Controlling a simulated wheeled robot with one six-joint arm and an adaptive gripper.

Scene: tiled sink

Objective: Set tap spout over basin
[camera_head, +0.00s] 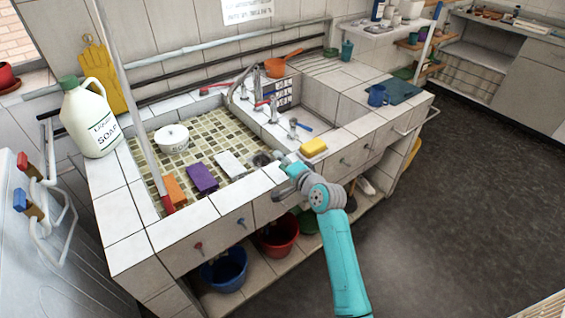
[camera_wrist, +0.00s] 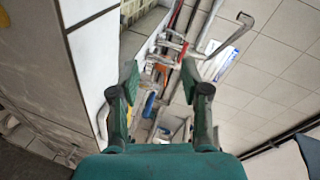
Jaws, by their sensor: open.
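The metal tap spout (camera_head: 236,92) curves up behind the divider between the two basins, its end on the left basin's side. It also shows, tilted, in the wrist view (camera_wrist: 232,34). The left basin (camera_head: 215,122) has a mosaic floor; the right basin (camera_head: 318,98) is white. Tap handles with red (camera_head: 262,103) and blue (camera_head: 304,126) levers stand along the divider. My gripper (camera_head: 278,174) is at the sink's front edge, apart from the spout. In the wrist view my gripper (camera_wrist: 166,88) is open, with nothing held between the fingers.
A soap bottle (camera_head: 88,118) stands at the left corner. A white pot (camera_head: 172,138), orange block (camera_head: 174,190) and purple block (camera_head: 202,178) are in the left basin. A yellow sponge (camera_head: 313,147) lies near my gripper. A pole (camera_head: 130,105) leans at left. Floor at right is clear.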

